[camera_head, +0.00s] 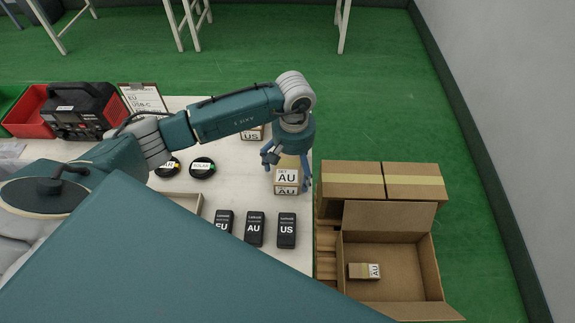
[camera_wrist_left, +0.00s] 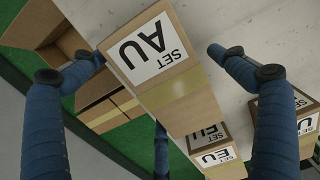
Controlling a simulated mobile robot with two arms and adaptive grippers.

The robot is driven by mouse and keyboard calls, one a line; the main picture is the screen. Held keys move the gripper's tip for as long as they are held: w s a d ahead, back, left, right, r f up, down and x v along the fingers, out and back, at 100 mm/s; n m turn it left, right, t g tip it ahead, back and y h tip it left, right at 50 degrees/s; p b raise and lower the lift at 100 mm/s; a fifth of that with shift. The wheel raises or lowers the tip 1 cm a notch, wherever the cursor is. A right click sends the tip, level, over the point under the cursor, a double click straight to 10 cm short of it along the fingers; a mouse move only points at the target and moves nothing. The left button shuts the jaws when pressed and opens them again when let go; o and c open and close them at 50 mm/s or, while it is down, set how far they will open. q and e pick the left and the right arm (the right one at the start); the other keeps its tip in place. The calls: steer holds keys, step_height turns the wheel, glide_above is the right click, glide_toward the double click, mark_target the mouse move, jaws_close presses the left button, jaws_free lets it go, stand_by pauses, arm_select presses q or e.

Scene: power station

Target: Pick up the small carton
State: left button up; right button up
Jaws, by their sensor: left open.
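A small carton (camera_head: 287,178) with a white "SET AU" label stands at the right edge of the white table (camera_head: 232,186). My left gripper (camera_head: 287,171) is right over it, with its fingers spread open on either side. In the left wrist view, the carton (camera_wrist_left: 160,62) lies between the open fingers of my left gripper (camera_wrist_left: 155,54), with a visible gap at the right finger. I cannot tell whether the left finger touches it. Another small carton (camera_head: 252,133), labelled "US", stands behind, partly hidden by my arm. My right gripper is not in view.
An open cardboard box (camera_head: 408,255) right of the table holds a small AU carton (camera_head: 364,271). A closed box (camera_head: 345,183) stands behind it. An EU carton (camera_wrist_left: 209,146) shows in the wrist view.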

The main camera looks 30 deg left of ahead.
arm_select(q)
steer(key=c, duration=1.3)
steer(key=shift+c, duration=1.3)
steer(key=shift+r, duration=0.1)
